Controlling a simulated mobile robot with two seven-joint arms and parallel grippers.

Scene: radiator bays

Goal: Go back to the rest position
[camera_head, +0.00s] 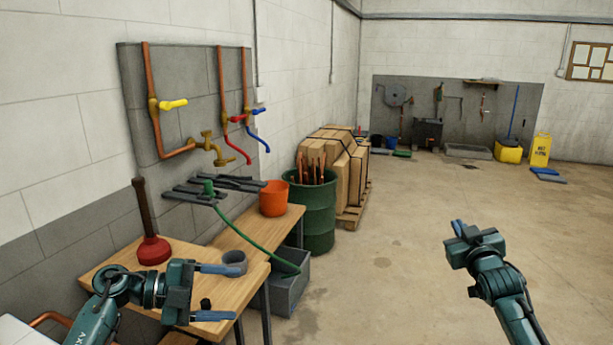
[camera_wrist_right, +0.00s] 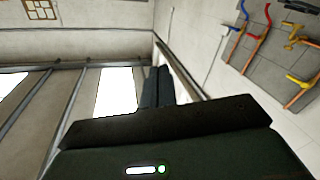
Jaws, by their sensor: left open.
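My left gripper (camera_head: 232,292) is over the near wooden bench in the head view. Its two blue fingers are apart, with nothing held between them. My right gripper (camera_head: 459,228) is raised over open floor at the right, clear of everything. In the right wrist view its two dark fingers (camera_wrist_right: 157,87) lie side by side, shut with nothing visible between them.
A red plunger (camera_head: 153,250) and a grey ring-shaped piece (camera_head: 234,262) are on the near bench (camera_head: 125,268). An orange bucket (camera_head: 273,199), a green hose (camera_head: 245,238) and a green barrel (camera_head: 318,215) are beyond. Pipes with valves (camera_head: 172,104) are on the left wall. The right floor is free.

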